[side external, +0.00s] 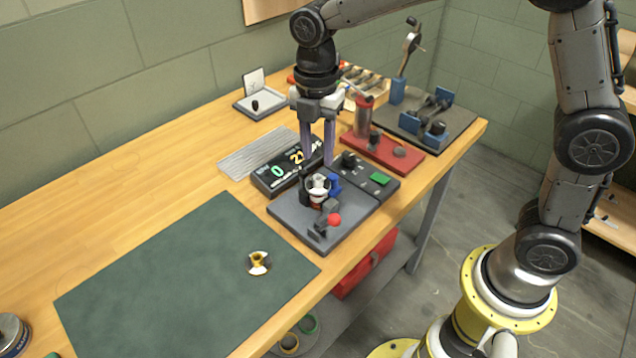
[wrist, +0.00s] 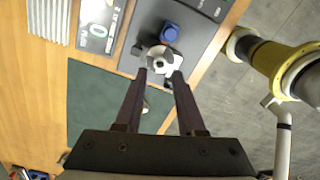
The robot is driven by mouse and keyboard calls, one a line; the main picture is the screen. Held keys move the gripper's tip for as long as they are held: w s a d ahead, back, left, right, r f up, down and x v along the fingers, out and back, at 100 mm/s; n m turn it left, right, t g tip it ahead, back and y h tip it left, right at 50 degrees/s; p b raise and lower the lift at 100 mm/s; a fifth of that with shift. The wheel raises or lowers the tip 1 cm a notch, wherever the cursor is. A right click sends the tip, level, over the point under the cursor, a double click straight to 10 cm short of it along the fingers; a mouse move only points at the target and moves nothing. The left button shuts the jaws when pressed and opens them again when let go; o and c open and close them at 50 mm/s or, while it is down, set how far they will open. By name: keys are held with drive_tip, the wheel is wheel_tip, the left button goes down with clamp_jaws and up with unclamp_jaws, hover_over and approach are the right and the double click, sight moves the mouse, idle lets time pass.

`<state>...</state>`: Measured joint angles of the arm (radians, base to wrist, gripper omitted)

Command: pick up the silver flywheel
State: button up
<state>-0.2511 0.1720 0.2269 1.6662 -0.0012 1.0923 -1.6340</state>
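The silver flywheel (side external: 318,190) sits on a grey base plate (side external: 285,208), beside a blue block (side external: 335,183) and dark fixture parts. The wrist view shows it as a silver, roundish part (wrist: 162,60) just beyond my fingertips. My gripper (side external: 317,162) points down over it with its two long fingers apart. In the wrist view the fingertips (wrist: 159,74) are spread to either side of the flywheel, with nothing held between them. I cannot tell whether they touch it. The flywheel's underside is hidden.
A dark display box (side external: 282,176), a control box with a green button (side external: 380,179) and a red-based stand (side external: 385,155) stand close by. A red ball-ended lever (side external: 333,220) is on the plate. A yellow, white and black part (side external: 258,262) lies on the mostly clear green mat (side external: 170,275).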

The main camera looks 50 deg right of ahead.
sight(317, 181)
drive_tip(key=f, duration=0.5)
drive_tip(key=shift+s+a+f, duration=0.15)
drive_tip(key=shift+a+f, duration=0.1)
drive_tip(key=shift+f, duration=0.05)
clamp_jaws()
